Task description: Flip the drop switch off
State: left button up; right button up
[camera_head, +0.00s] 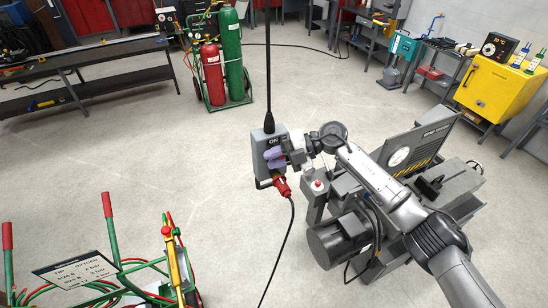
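The drop switch (259,150) is a grey box that hangs from a black cable in the middle of the view. Its top reads ON, and a purple knob (273,153) sits on its front face. A red plug (283,187) with a black cable is at its underside. My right gripper (288,152) reaches in from the right, with its fingertips right at the knob. The fingers are small and partly merge with the knob, so I cannot tell whether they are open, shut or touching it. My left gripper is out of view.
A gas-bottle cart with a green cylinder (231,55) and a red cylinder (213,75) is behind. Another cart with a sign (75,271) is at front left. The floor left of the switch is clear.

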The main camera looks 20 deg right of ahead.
grip_shut()
jog(key=shift+f+b, duration=0.25)
jog(key=shift+b, duration=0.35)
jog(key=shift+w+f+n+t+y+b, duration=0.1)
jog(key=shift+f+n+t+y+b, duration=0.4)
jog(key=shift+n+b, duration=1.45)
jog(key=shift+f+n+t+y+b, duration=0.5)
jog(key=shift+n+b, duration=0.15)
jog(key=shift+b, duration=2.5)
jog(key=shift+w+f+n+t+y+b, duration=0.1)
jog(key=shift+f+n+t+y+b, duration=0.4)
jog(key=shift+n+b, duration=1.45)
jog(key=shift+m+b, duration=0.55)
jog(key=shift+b, duration=0.1)
jog(key=shift+o, duration=2)
grip_release()
jog(key=shift+r, duration=0.1)
